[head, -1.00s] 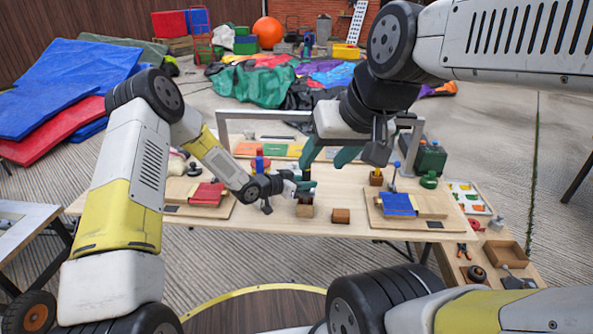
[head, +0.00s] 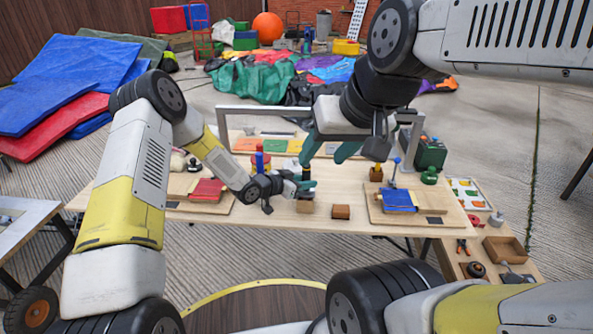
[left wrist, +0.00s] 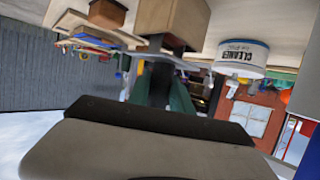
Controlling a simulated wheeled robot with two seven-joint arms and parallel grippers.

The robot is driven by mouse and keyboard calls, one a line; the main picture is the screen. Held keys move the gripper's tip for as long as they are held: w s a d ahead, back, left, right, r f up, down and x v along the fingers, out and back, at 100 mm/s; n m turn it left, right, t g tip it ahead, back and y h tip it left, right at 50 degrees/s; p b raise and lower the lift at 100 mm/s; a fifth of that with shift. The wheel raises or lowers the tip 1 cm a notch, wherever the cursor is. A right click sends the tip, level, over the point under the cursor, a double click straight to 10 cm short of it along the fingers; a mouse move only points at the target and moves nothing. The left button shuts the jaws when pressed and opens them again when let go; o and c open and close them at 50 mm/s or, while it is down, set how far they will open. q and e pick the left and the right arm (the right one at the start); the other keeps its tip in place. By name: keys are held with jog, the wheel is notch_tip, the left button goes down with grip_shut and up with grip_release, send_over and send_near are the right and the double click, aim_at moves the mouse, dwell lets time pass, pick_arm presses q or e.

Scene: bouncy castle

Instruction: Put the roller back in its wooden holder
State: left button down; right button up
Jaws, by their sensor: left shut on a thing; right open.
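A light wooden block (head: 305,207), apparently the holder, stands near the front middle of the table. My left gripper (head: 303,186) is low, right above this block, and is shut on a small dark thing, apparently the roller, mostly hidden by the fingers. In the left wrist view, the green fingers (left wrist: 165,88) point toward the wooden block (left wrist: 172,22), with a dark piece between them. I cannot tell whether the roller touches the block. My right gripper (head: 329,150) is open and empty, higher and farther back.
A browner wooden block (head: 341,212) stands just right of the holder. A blue-covered board (head: 398,201) lies right and a red-covered one (head: 207,190) left. A white cleaner tub (left wrist: 241,55) is close in the left wrist view. A grey frame (head: 222,128) spans the back.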

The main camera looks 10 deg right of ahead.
pick_arm(q)
jog(key=shift+f, duration=0.15)
jog(key=shift+f, duration=0.6)
jog(key=shift+c, duration=2.2)
grip_release()
jog(key=shift+r, duration=4)
